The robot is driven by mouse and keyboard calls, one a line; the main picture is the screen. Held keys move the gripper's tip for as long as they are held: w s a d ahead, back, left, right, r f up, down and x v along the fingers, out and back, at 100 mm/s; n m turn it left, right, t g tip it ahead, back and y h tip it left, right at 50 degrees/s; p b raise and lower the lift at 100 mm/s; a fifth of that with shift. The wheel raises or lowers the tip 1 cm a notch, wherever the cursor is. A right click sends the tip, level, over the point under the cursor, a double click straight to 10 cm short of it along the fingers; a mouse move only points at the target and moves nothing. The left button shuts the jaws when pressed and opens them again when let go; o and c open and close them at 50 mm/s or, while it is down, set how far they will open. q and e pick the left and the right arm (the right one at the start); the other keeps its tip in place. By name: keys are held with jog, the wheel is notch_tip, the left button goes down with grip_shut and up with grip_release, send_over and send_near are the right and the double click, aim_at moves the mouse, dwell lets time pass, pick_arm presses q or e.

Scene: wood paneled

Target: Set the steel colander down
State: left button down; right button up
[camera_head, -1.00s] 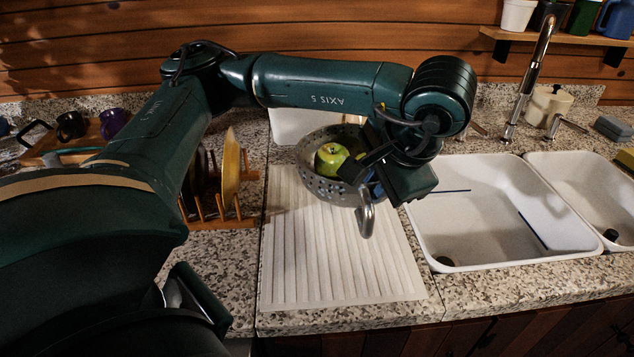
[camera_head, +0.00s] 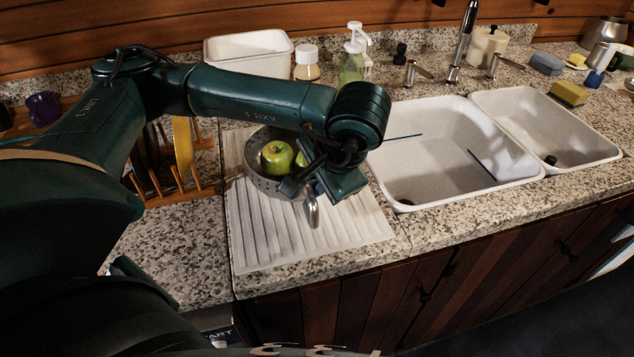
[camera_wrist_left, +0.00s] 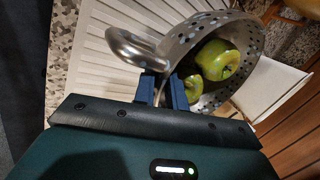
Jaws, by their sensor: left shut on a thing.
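The steel colander (camera_head: 262,183) is over the ribbed white drainboard (camera_head: 270,238), left of the sink. Green apples (camera_head: 277,157) lie inside it. In the left wrist view the colander (camera_wrist_left: 183,42) shows its perforated wall, a loop handle and green apples (camera_wrist_left: 217,60). My left gripper (camera_head: 306,172) is at the colander's right side. In the wrist view its blue fingers (camera_wrist_left: 170,92) are shut on the colander's rim. Whether the colander's base touches the drainboard is hidden. My right gripper is not in view.
A white double sink (camera_head: 455,150) is to the right. A dish rack (camera_head: 175,165) with a yellow plate stands close on the left. A white bin (camera_head: 248,52), a jar (camera_head: 307,62) and a soap bottle (camera_head: 353,57) stand behind. The drainboard's front is clear.

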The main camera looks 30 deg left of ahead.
pick_arm(q)
jog(key=shift+f, duration=0.55)
jog(key=c, duration=1.4)
grip_release()
jog(key=shift+f, duration=0.15)
jog(key=shift+c, duration=0.2)
jog(key=shift+r, duration=0.3)
jog(key=shift+d+r, duration=0.25)
jog(key=shift+r, duration=0.05)
jog(key=v, duration=1.1)
jog(key=shift+s, duration=0.1)
